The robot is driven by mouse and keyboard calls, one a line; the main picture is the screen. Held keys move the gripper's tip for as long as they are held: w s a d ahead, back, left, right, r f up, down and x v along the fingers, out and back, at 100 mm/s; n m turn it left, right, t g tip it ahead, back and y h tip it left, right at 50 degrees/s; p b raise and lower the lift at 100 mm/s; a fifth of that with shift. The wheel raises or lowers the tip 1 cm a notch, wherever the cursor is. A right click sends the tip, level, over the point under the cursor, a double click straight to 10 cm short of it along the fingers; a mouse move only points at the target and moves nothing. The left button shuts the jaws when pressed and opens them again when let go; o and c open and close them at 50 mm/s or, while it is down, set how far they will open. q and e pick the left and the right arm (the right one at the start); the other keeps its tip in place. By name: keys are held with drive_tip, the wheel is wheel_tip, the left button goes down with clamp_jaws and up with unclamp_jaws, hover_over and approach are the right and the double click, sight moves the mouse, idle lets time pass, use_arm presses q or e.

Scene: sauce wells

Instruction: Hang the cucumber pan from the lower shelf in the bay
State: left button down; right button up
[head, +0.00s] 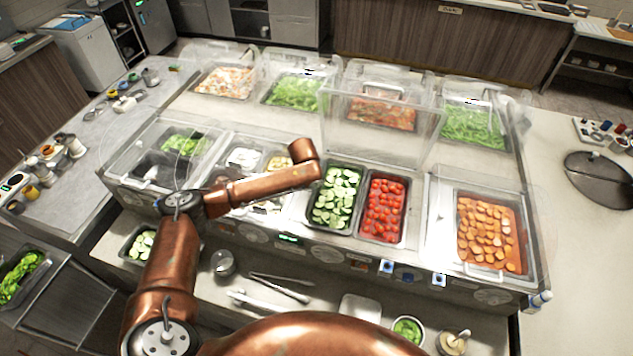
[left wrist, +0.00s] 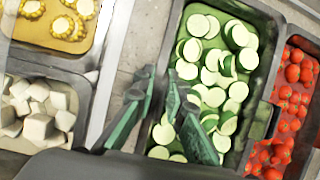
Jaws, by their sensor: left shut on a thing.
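The cucumber pan (head: 331,231), a dark pan of sliced cucumber, is in the counter's bay between the corn and white-cube pans and the tomato pan (head: 403,226). It also shows in the left wrist view (left wrist: 265,100). My left gripper (left wrist: 162,80) is shut on its left rim, one finger on each side. In the head view my left wrist is above the pan's upper left, and the fingers are hidden. I cannot tell whether the pan rests fully on the bay's edges. Another pan with cucumber slices (head: 140,244) sits on the lower shelf at left, partly behind my arm. My right gripper is not in view.
A clear guard (head: 380,125) stands behind the cucumber and tomato pans. A carrot pan (head: 490,235) is at right. Tongs (head: 280,288), a metal cup (head: 223,262) and small bowls (head: 408,330) are on the lower shelf. The right counter has free room.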

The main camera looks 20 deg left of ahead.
use_arm(q)
drive_tip(key=shift+s+f, duration=0.25)
drive_tip(key=shift+f, duration=0.3)
idle(0.4)
drive_tip(key=c, duration=2.1)
unclamp_jaws()
drive_tip(key=shift+d, duration=0.1)
drive_tip(key=shift+o, duration=1.1)
drive_tip(key=shift+w+f, duration=0.2)
drive_tip(key=shift+r, duration=0.1)
drive_tip(key=shift+s, duration=0.1)
drive_tip(key=shift+r, duration=0.35)
drive_tip(key=v, duration=0.7)
drive_tip(key=shift+s+r, duration=0.1)
drive_tip(key=shift+r, duration=0.15)
